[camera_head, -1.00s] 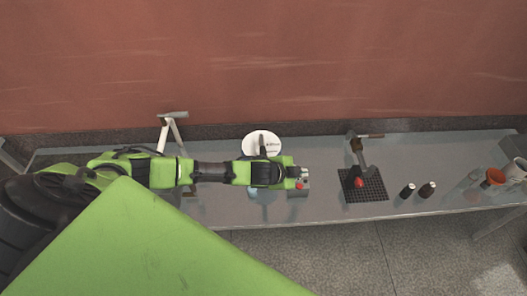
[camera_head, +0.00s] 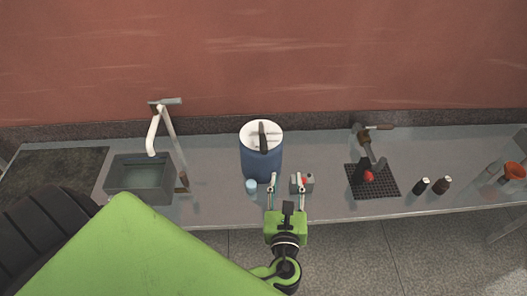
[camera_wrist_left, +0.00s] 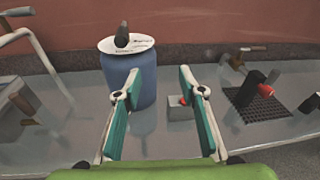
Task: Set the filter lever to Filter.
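The filter lever (camera_head: 263,136) is a dark handle on the white round lid (camera_head: 250,137) of a blue cylinder (camera_head: 258,163) on the counter. In the left wrist view the lever (camera_wrist_left: 122,36) stands up from the lid, which carries printed labels too small to read for sure. My left gripper (camera_head: 286,180) is at the counter's front edge, in front of the cylinder and to its right, apart from it. In the left wrist view its fingers (camera_wrist_left: 154,80) are spread wide with nothing between them. My right gripper does not show.
A small grey box with a red button (camera_head: 303,184) sits by my left fingers. A sink (camera_head: 143,178) and faucet are left. A black grid (camera_head: 372,186), dark bottles (camera_head: 422,186) and an orange-rimmed cup (camera_head: 513,171) are right.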

